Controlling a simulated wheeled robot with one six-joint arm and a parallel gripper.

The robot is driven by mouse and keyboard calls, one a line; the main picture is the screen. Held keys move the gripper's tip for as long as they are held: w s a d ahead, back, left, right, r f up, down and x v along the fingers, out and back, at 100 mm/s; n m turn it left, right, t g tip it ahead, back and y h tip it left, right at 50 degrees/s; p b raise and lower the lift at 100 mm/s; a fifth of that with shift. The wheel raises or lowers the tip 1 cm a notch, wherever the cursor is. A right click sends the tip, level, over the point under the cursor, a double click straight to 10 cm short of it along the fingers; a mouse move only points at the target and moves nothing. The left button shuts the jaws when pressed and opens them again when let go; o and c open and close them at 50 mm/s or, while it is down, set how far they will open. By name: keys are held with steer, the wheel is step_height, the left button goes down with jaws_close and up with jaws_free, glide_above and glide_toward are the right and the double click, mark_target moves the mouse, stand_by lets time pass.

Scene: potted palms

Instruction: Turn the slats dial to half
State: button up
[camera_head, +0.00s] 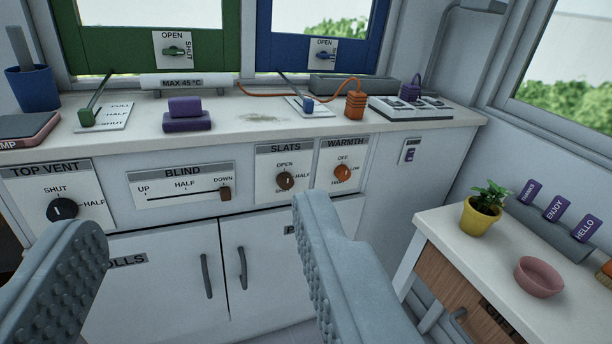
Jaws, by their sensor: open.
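The slats dial (285,181) is a small round brown knob on a white panel marked SLATS (285,149), on the front of the counter. OPEN is printed above the knob and HALF to its right. A light mark shows on the knob, but it is too small to tell which label it points at. My gripper (195,222) is open and empty, its two grey fingers wide apart in the foreground. The right finger's tip appears just below the slats dial in the picture, nearer to me and apart from it. The left finger is far to the left of the dial.
Close right of the slats panel is the orange warmth dial (342,173). To the left are the blind slider (225,193) and black top vent dial (62,208). Cupboard handles (242,268) stick out below. A side table (500,268) with a potted plant (483,209) stands right.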

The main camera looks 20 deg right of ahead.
steer(key=w+d+f+n, duration=0.3)
steer(key=w+f+n, duration=0.15)
steer(key=w, duration=0.25)
steer(key=w+d+f+n, duration=0.3)
steer(key=w+d+n, duration=0.15)
steer(key=w, duration=0.25)
steer(key=w+d+f+n, duration=0.2)
steer(key=w+f+n, duration=0.1)
steer(key=w+n, duration=0.3)
steer(key=n+y, duration=0.5)
steer(key=n, duration=0.7)
glide_toward(288, 184)
steer(key=x, duration=0.8)
steer(key=shift+w, duration=0.35)
steer(key=c, duration=1)
steer(key=shift+m, duration=0.3)
